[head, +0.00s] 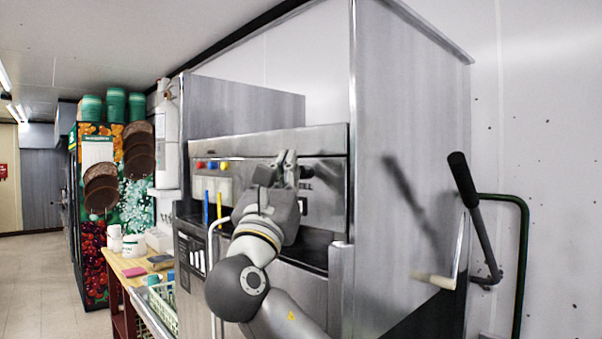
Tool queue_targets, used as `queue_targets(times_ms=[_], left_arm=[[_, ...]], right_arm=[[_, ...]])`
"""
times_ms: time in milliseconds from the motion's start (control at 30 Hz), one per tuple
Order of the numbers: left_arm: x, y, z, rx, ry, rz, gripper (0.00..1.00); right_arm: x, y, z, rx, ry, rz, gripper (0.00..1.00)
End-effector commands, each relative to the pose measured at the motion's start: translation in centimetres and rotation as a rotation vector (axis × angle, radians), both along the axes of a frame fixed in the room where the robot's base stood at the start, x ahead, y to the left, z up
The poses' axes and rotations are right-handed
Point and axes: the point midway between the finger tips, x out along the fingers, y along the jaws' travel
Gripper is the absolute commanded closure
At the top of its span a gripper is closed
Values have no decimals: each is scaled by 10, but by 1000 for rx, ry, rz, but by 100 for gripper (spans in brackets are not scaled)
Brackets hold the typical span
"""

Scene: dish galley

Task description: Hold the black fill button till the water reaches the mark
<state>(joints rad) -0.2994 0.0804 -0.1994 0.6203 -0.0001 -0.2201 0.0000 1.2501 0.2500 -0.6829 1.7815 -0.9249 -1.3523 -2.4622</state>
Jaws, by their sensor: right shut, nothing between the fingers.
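My right gripper (286,165) is shut and empty, with its fingertips up in front of the steel machine's front panel (325,141). A label ending in "ILL" (306,186) shows just right of the fingers; its first part is covered. A small dark square piece (303,206) sits below that label, partly behind the gripper. I cannot tell whether this is the black fill button or whether the fingertips touch the panel. No water or fill mark can be made out. My left gripper is not in view.
A black-handled lever (463,180) and a green tube (525,250) stand at the right. A wooden-topped table (128,268) with containers stands left; the floor (40,285) beyond is clear.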

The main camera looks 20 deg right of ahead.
Motion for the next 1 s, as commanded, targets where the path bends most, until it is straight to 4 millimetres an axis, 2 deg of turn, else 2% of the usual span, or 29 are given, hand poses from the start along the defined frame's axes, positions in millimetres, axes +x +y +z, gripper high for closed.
queue_targets(times_ms=[1000], left_arm=[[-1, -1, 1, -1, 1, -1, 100]], right_arm=[[4, -10, 0, 1, 0, -1, 100]])
